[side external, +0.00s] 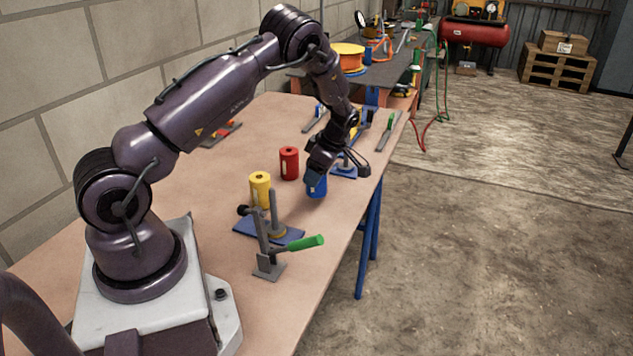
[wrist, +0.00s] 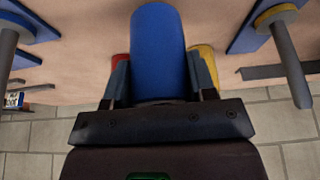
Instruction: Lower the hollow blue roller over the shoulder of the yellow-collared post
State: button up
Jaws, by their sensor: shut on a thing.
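The blue roller (side external: 317,187) is held in my gripper (side external: 315,177), which is shut on it near the table's right edge. In the wrist view the roller (wrist: 158,50) sits upright in the picture between both fingers; its hollow end is not visible. I cannot tell whether it touches the table. The yellow-collared post (side external: 273,210) stands upright on a blue plate (side external: 246,229), nearer my base and apart from the roller. In the wrist view this post (wrist: 291,65) is at the right, its yellow collar (wrist: 275,16) at its foot. Nothing is around the post.
A yellow roller (side external: 260,190) and a red roller (side external: 289,163) stand on the table (side external: 190,240) left of my gripper. A green-handled clamp (side external: 270,262) stands in front of the post. A second post (wrist: 8,45) with a greyish collar shows at the wrist view's left.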

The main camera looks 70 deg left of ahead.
jog(key=v, duration=0.3)
jog(key=s+a+v, duration=0.1)
jog(key=v, duration=0.3)
jog(key=r+v, duration=0.1)
jog(key=v, duration=0.2)
jog(key=shift+s+a+r, duration=0.15)
jog(key=shift+s+r, duration=0.05)
jog(key=shift+s, duration=0.1)
jog(key=s+d+r, duration=0.3)
jog(key=s, duration=0.4)
jog(key=s+d+r, duration=0.3)
jog(key=s, duration=0.4)
jog(key=shift+s+d+r, duration=0.25)
jog(key=shift+s+r, duration=0.05)
jog(key=shift+r, duration=0.1)
jog(key=shift+f, duration=0.1)
jog(key=shift+f, duration=2.85)
jog(key=shift+f, duration=4.85)
